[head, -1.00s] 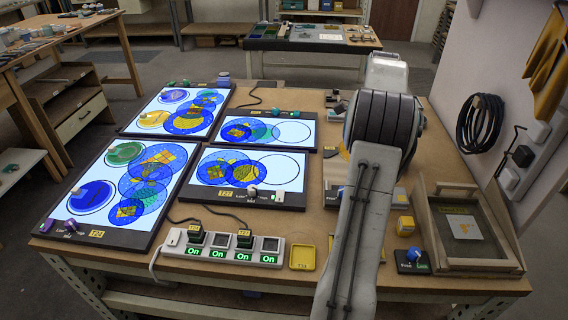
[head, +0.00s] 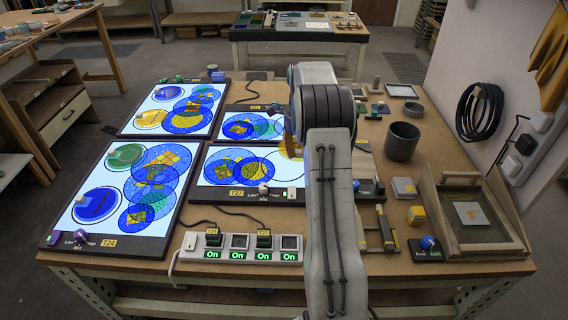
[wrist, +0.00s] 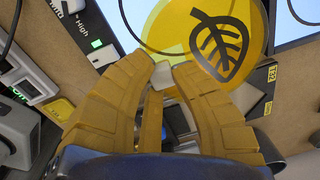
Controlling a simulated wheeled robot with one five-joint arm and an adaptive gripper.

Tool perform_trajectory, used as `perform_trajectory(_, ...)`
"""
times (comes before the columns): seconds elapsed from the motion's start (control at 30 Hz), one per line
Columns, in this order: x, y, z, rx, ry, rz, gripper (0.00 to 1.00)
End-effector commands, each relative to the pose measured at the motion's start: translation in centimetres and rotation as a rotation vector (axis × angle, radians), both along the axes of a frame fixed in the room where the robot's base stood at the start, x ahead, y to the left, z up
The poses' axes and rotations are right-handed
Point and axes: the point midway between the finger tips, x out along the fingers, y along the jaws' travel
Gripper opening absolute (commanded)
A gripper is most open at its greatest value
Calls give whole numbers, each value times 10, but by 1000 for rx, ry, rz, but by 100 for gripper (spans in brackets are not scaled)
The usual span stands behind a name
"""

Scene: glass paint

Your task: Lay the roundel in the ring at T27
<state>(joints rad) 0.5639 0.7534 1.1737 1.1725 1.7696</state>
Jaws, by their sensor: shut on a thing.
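The roundel is a yellow disc with a black leaf on it (wrist: 224,38) in the wrist view. My gripper (wrist: 168,72) is shut on it at a small pale tab on its edge. The roundel (head: 290,146) shows in the head view only as a yellow sliver beside my arm. The T27 panel (head: 208,181) is lit, with overlapping blue and yellow discs at its left. Its empty black ring (head: 277,176) at the right is partly hidden by my arm. The roundel overlaps the lit panel in the wrist view; its height above is unclear.
The T24 panel (head: 160,240) lies to the left, with other lit panels behind. A power strip (head: 235,257) with cables is in front of T27. A dark cup (head: 402,141), a yellow block (head: 416,215) and a wooden tray (head: 432,233) stand at the right.

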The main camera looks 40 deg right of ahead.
Motion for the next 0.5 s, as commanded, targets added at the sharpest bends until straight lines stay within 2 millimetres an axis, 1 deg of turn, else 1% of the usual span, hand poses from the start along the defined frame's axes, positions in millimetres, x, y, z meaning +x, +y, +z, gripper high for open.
perform_trajectory(0.03,5,9,1,3,3,5,0)
perform_trajectory(0.2,17,26,-18,2,-1,2,0)
perform_trajectory(0.33,22,34,-23,2,-2,2,0)
perform_trajectory(0.5,24,37,-28,3,-1,-1,0)
